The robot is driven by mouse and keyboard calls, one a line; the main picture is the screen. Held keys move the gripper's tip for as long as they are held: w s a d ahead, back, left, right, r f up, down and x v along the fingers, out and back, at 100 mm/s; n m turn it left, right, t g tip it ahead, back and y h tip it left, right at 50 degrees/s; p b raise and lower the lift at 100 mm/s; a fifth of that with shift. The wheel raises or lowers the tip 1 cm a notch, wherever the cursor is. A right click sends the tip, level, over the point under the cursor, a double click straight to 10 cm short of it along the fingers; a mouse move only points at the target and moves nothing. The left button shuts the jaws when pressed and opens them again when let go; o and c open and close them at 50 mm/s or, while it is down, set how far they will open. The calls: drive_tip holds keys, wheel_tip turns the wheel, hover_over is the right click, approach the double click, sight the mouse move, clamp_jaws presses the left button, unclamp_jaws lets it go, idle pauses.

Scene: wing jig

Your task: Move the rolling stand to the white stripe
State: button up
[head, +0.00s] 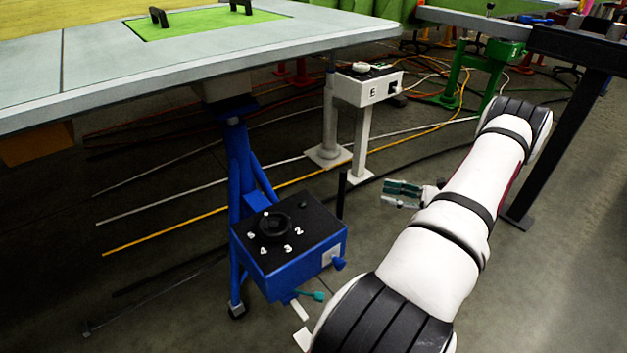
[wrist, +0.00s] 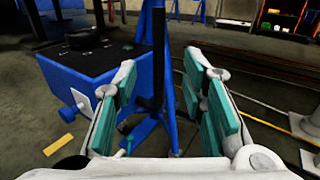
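The rolling stand is a blue box with a black top, a dial and numbers (head: 290,262), on blue legs with a small caster at the lower left. A black upright handle (head: 341,196) rises at its far right corner. It also shows in the wrist view (wrist: 158,60), between the fingers as seen there. My gripper (head: 402,193) is open and empty, to the right of the handle with a visible gap. In the wrist view its teal-padded fingers (wrist: 165,105) are spread. A long white stripe (head: 165,206) runs along the floor behind the stand.
A yellow stripe (head: 170,234) runs beside the white one. A large grey table (head: 200,65) overhangs at the left. A white post with a control box (head: 368,88) stands behind. Cables lie on the floor. A dark table leg (head: 560,140) is at the right.

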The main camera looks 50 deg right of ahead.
sight(343, 184)
drive_tip(key=b+x, duration=0.2)
drive_tip(key=x, duration=1.2)
drive_tip(key=shift+a, duration=0.1)
drive_tip(key=shift+f, duration=0.1)
clamp_jaws()
